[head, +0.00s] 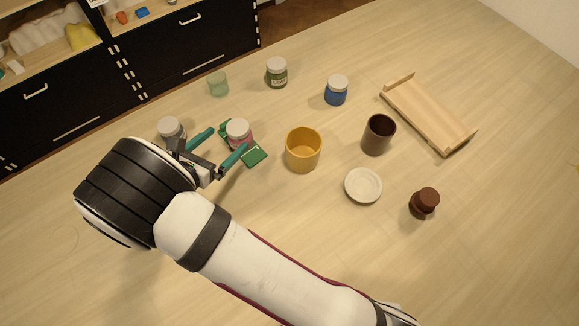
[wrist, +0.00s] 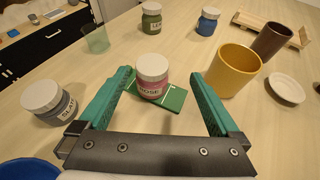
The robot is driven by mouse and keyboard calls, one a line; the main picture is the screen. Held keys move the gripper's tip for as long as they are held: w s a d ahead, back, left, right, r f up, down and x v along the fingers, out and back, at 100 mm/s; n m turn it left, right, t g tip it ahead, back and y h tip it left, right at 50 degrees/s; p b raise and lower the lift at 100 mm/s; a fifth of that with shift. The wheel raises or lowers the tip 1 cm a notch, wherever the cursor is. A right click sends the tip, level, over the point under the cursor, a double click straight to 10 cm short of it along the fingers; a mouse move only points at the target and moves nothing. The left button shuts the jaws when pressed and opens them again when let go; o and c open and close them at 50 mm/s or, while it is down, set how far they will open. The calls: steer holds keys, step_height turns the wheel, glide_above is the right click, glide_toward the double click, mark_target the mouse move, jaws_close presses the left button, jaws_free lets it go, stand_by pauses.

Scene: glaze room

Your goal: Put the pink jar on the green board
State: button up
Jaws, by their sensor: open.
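The pink jar (head: 239,133) has a white lid and stands upright on the green board (head: 256,157). In the wrist view the pink jar (wrist: 152,77) shows part of a label, and the green board (wrist: 174,101) shows around its base. My gripper (head: 221,144) is open, with its teal fingers apart. In the wrist view the fingers of my gripper (wrist: 163,90) lie to the left and right of the jar, with a gap on each side. The jar hides part of the board.
A grey jar (wrist: 48,101) stands just left of my gripper. A yellow pot (head: 303,150) stands to the right. A green glass (head: 218,84), a green jar (head: 277,73) and a blue jar (head: 336,90) stand behind. A brown cup (head: 378,135), white dish (head: 363,186) and wooden tray (head: 428,115) are farther right.

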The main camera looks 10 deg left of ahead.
steer(key=w+d+r+m+g+h, duration=0.1)
steer(key=d+r+m+g+h, duration=0.15)
steer(key=d+r+m, duration=0.4)
steer(key=w+d+r+m+g+h, duration=0.1)
steer(key=d+m+g+h, duration=0.2)
steer(key=d, duration=0.7)
steer(key=s+d+r+m+g+y, duration=0.1)
steer(key=s+d+m+g, duration=0.2)
steer(key=d+m, duration=0.2)
steer(key=s+d+r+m+g, duration=0.2)
steer(key=s+d+m, duration=0.1)
steer(key=d+m, duration=0.25)
steer(key=s+d+r+m+g+y, duration=0.1)
steer(key=s+r+m+g+y, duration=0.1)
steer(key=s+m+y, duration=0.8)
steer(key=s+m, duration=0.5)
steer(key=m, duration=0.3)
steer(key=shift+s, duration=0.3)
